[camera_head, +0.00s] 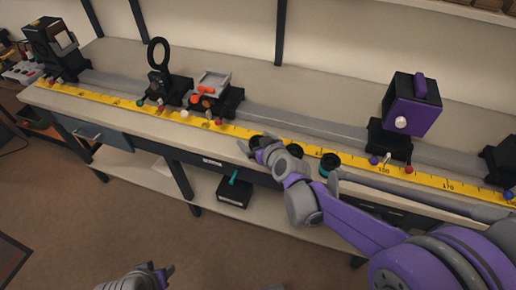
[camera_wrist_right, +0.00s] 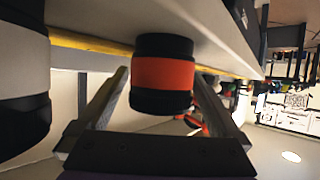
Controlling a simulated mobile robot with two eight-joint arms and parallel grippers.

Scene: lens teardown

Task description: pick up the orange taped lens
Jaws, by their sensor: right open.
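The orange taped lens (camera_wrist_right: 163,74) is a short black cylinder with an orange band around its middle. It stands upright near the front edge of the bench. My right gripper (camera_head: 257,149) is open, with one finger on each side of this lens; I cannot tell whether either touches it. In the head view, only the dark top of the lens shows, and the gripper hides its band. My left gripper (camera_head: 150,273) is at the bottom edge of the head view, away from the bench, its jaws unclear.
A black lens (camera_head: 295,150) and a teal-banded lens (camera_head: 330,162) stand to the right. A grey-banded lens (camera_wrist_right: 20,75) is close at the left in the wrist view. A yellow ruler (camera_head: 230,129) and grey rail (camera_head: 300,121) run behind. A purple box (camera_head: 405,108) stands on the rail.

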